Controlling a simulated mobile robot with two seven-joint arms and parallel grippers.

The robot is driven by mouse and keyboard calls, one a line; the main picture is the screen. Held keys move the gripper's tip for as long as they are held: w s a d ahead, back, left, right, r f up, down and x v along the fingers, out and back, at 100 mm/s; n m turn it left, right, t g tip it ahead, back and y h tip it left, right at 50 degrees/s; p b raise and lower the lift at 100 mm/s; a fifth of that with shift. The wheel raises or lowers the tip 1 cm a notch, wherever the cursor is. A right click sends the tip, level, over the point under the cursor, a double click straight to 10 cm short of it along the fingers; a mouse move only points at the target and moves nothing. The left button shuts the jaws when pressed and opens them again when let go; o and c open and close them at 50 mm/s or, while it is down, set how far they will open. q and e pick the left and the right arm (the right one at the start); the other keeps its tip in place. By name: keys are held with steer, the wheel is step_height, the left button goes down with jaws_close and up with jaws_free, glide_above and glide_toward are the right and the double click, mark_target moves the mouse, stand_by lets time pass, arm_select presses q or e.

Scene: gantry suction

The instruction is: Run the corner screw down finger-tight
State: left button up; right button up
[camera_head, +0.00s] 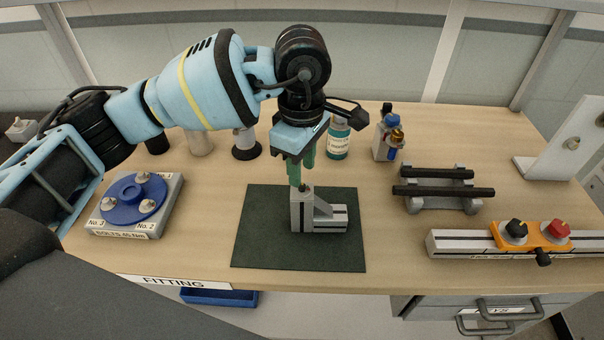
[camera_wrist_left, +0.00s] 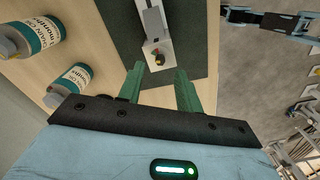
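A grey corner bracket assembly (camera_head: 325,218), an upright profile joined to a horizontal one, stands on a dark green mat (camera_head: 260,235). The corner screw (camera_wrist_left: 159,57) shows as a small dark head on the light end face of the upright profile in the left wrist view. My left gripper (camera_head: 300,172) points down just above the upright. In the left wrist view its green fingers (camera_wrist_left: 160,68) are apart with nothing between their pads, and the screw head lies just beyond the tips. In the head view the fingers partly cover the screw. My right gripper does not show.
A blue flange on a grey block (camera_head: 130,205) stands left. Bottles (camera_head: 338,140) stand behind the mat. A cradle with two black rods (camera_head: 440,190) and a rail with knobs (camera_head: 515,240) stand right. Bare table lies either side of the mat.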

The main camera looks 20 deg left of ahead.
arm_select(q)
steer(key=shift+r, duration=2.15)
